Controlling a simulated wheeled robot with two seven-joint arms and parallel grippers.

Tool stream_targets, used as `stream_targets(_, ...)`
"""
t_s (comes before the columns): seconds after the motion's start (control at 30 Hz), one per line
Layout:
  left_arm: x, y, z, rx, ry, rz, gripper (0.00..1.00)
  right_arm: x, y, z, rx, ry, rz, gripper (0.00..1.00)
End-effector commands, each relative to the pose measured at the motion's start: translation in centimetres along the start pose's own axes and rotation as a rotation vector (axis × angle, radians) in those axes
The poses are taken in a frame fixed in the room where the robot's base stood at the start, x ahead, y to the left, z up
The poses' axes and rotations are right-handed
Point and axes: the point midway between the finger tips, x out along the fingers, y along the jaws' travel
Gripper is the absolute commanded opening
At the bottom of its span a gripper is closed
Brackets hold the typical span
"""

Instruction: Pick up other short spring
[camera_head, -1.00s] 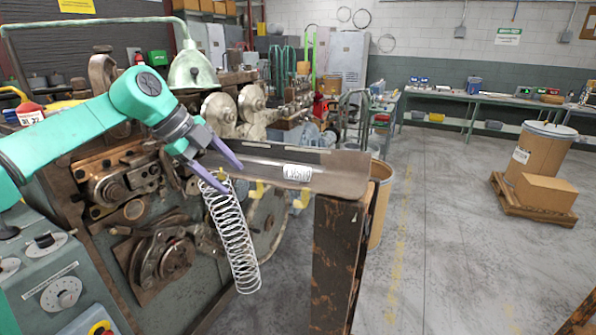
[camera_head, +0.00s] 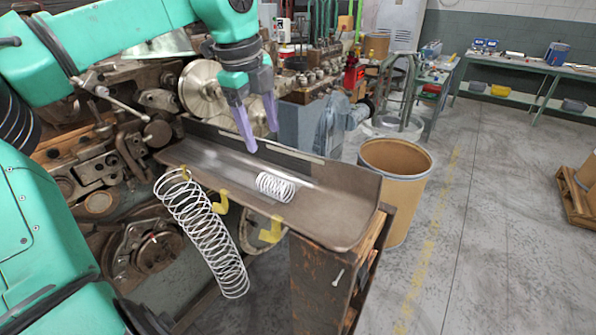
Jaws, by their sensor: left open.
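A short white wire spring (camera_head: 276,187) lies on its side in the metal chute (camera_head: 335,215). A long white spring (camera_head: 203,233) hangs down from a yellow hook at the chute's front edge, tilted to the right. My left gripper (camera_head: 263,142) points downward above the chute, over and slightly behind the short spring. Its purple fingers are apart, with nothing between them. My right gripper is not visible.
Two more yellow hooks (camera_head: 270,231) on the chute's front edge are empty. A rusty post (camera_head: 322,287) supports the chute. A brown drum (camera_head: 395,190) stands behind its right end. Coiler machinery (camera_head: 95,170) fills the left.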

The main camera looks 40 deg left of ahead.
Motion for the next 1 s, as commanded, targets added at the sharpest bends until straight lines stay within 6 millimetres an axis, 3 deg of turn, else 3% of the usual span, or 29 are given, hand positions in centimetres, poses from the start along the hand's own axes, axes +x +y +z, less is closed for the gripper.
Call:
stream_targets(0.13,2.5,0.0,-0.1,0.003,0.005,0.004,0.69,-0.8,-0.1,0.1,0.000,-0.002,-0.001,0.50)
stream_targets(0.4,8.5,0.0,-0.1,0.000,0.004,0.003,0.69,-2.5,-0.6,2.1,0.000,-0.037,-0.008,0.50)
stream_targets(0.57,10.5,-0.1,-0.2,0.001,0.005,0.007,0.69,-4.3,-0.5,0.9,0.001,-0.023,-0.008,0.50)
stream_targets(0.7,13.4,-0.2,-0.2,0.000,0.003,0.005,0.69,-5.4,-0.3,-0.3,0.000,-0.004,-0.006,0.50)
stream_targets(0.97,14.3,-0.2,-0.2,0.000,0.002,-0.001,0.69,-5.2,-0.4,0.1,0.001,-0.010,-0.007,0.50)
stream_targets(1.0,14.3,-0.2,-0.2,0.000,0.002,-0.001,0.53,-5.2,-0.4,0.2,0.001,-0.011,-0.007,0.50)
